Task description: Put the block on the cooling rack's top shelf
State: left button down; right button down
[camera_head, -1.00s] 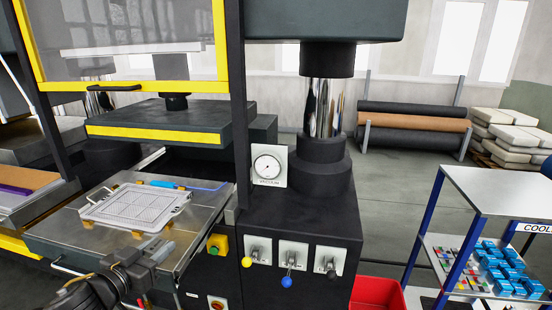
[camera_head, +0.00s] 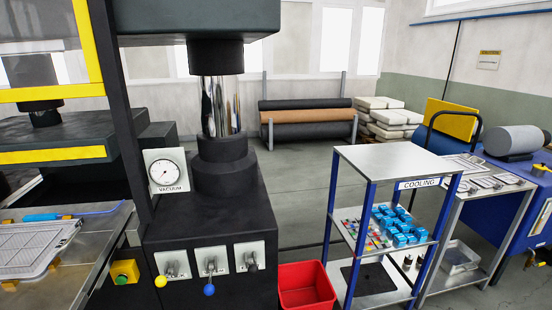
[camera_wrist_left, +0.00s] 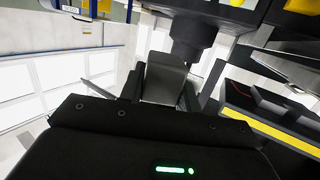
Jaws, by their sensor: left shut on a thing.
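The cooling rack stands at the right of the head view, with blue posts and a COOLING sign (camera_head: 418,183). Its grey top shelf (camera_head: 398,158) is bare. Its middle shelf (camera_head: 350,227) holds several blue blocks (camera_head: 400,226) and small coloured pieces. In the left wrist view my left gripper (camera_wrist_left: 163,84) is shut on a dark grey block (camera_wrist_left: 165,76), which sits between its two fingers. Neither gripper shows in the head view now.
A red bin (camera_head: 305,287) stands on the floor left of the rack. The black press (camera_head: 210,225) with its levers and vacuum gauge (camera_head: 167,171) is further left. A side table (camera_head: 487,195) with trays adjoins the rack's right.

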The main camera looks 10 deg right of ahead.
aim_at(405, 164)
jog(key=z, duration=0.5)
jog(key=k, duration=0.55)
jog(key=z, duration=1)
jog(key=i, duration=0.2)
jog(key=z, duration=0.85)
jog(key=i, duration=1.7)
jog(key=z, duration=0.5)
jog(key=i, duration=1.65)
jog(key=u, duration=1.15)
jog(key=i, duration=0.85)
jog(key=u, duration=1)
